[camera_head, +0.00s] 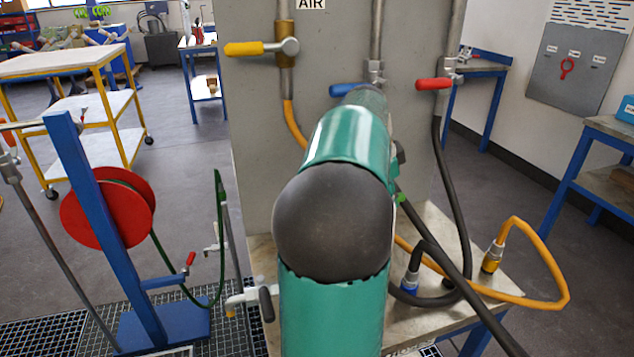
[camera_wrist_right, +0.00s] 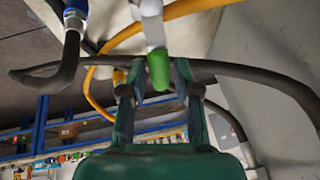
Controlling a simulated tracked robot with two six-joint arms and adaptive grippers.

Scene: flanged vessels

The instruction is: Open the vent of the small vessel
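A small bright green handle (camera_wrist_right: 159,70) on a pale stem shows in the right wrist view. A bit of green (camera_head: 400,197), possibly the same handle, shows beside my arm in the head view. My right gripper (camera_wrist_right: 160,80) is open, with its dark green fingers on either side of the handle and a small gap at each side. In the head view, my green arm with its dark rounded joint covers the middle and hides the gripper. I cannot make out the small vessel's body in either view. My left gripper is not in view.
A grey panel carries yellow (camera_head: 243,48), blue (camera_head: 345,89) and red (camera_head: 433,84) valve handles. An orange hose (camera_head: 553,268) and dark hoses loop over the pale bench top, close to the gripper. A red reel (camera_head: 90,215) on a blue post stands at left.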

